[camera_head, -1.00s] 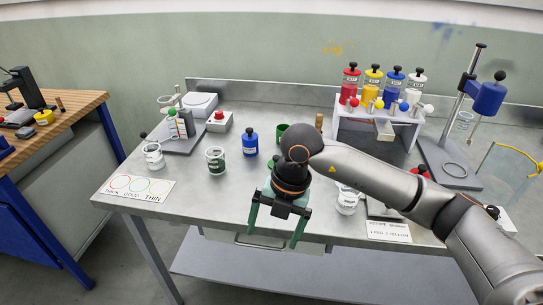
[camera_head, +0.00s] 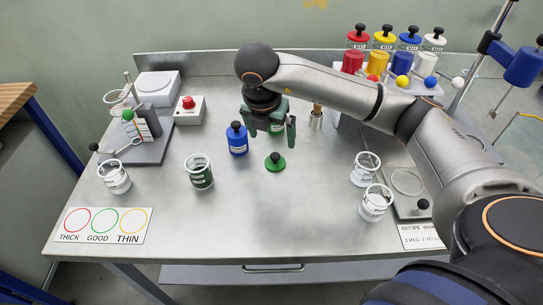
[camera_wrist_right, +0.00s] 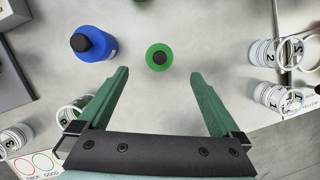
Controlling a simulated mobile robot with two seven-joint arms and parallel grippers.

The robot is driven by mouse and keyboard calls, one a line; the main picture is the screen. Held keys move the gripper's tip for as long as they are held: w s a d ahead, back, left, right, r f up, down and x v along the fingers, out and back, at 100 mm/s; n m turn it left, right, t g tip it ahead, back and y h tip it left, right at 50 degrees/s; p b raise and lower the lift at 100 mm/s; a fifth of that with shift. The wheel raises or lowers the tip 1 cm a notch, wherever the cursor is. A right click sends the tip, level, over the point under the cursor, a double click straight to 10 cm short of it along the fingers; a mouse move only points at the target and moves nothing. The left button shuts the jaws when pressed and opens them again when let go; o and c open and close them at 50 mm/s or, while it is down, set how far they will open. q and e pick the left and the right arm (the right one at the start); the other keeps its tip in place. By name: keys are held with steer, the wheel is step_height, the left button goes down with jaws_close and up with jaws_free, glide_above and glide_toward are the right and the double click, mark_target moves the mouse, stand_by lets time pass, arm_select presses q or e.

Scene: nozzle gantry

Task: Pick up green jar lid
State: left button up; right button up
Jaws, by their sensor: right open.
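The green jar lid (camera_head: 275,162) lies on the metal table, a round green disc with a dark knob on top. In the right wrist view the lid (camera_wrist_right: 159,57) is centred just beyond the fingertips, nothing touching it. My right gripper (camera_head: 271,140) is open and empty, pointing down above the table, slightly behind the lid in the head view. It also shows open in the wrist view (camera_wrist_right: 159,74). My left gripper is out of view.
A blue jar (camera_head: 237,141) stands close left of the lid, and a glass with dark green contents (camera_head: 199,174) further left. Two glass beakers (camera_head: 364,170) (camera_head: 375,203) stand to the right. The table in front of the lid is clear.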

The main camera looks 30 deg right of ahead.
glide_above(275, 156)
steer(key=a, duration=0.1)
steer(key=f, duration=0.4)
steer(key=shift+s+f, duration=0.2)
steer(key=shift+s, duration=0.15)
steer(key=x, duration=0.3)
steer(key=p+x, duration=0.1)
steer(key=shift+s+a+f, duration=0.2)
steer(key=shift+a+f, duration=0.05)
steer(key=shift+w+d+f, duration=0.1)
steer(key=shift+w+f, duration=0.05)
steer(key=shift+f, duration=0.3)
steer(key=c, duration=1.4)
steer(key=shift+r, duration=0.15)
